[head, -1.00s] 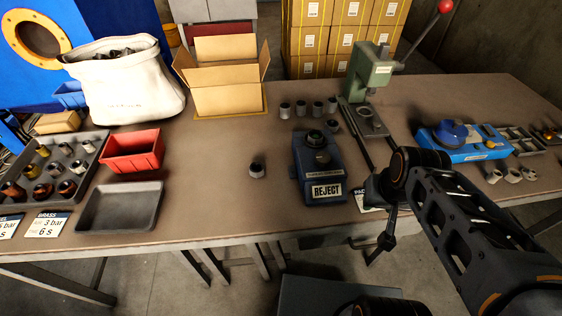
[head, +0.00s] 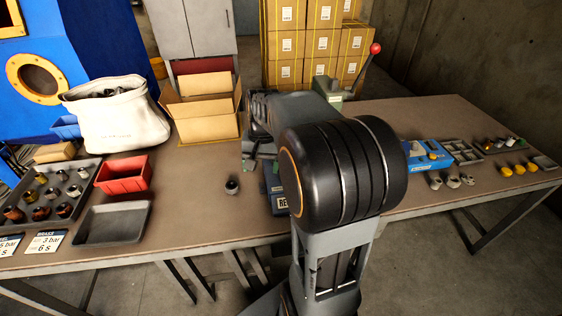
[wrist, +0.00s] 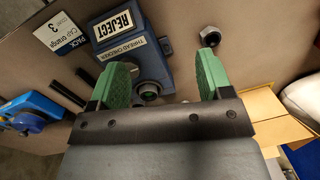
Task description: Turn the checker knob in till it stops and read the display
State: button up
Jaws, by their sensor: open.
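The blue thread checker (wrist: 155,62) is in the wrist view, upside down there. Its display (wrist: 120,22) reads REJECT. In the head view only a sliver of the checker (head: 275,184) shows; my arm hides the rest.
A loose dark-topped grey fitting (head: 232,186) stands on the bench left of the checker. An open carton (head: 205,118), red bin (head: 124,178) and empty grey tray (head: 112,224) lie further left. Bench between tray and fitting is clear.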

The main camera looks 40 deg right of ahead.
jog(key=w+d+r+m+g+y+p, duration=0.1)
jog(key=w+d+m+y+p, duration=0.2)
jog(key=d, duration=0.5)
jog(key=w+d+m+p, duration=0.1)
jog(key=d+m+p, duration=0.25)
jog(key=d, duration=0.45)
jog(key=shift+m, duration=0.25)
jog(key=x, duration=1.3)
jog(key=shift+s+a+f, duration=0.1)
jog(key=shift+s+a, duration=0.1)
jog(key=shift+a, duration=0.05)
jog(key=shift+c, duration=0.3)
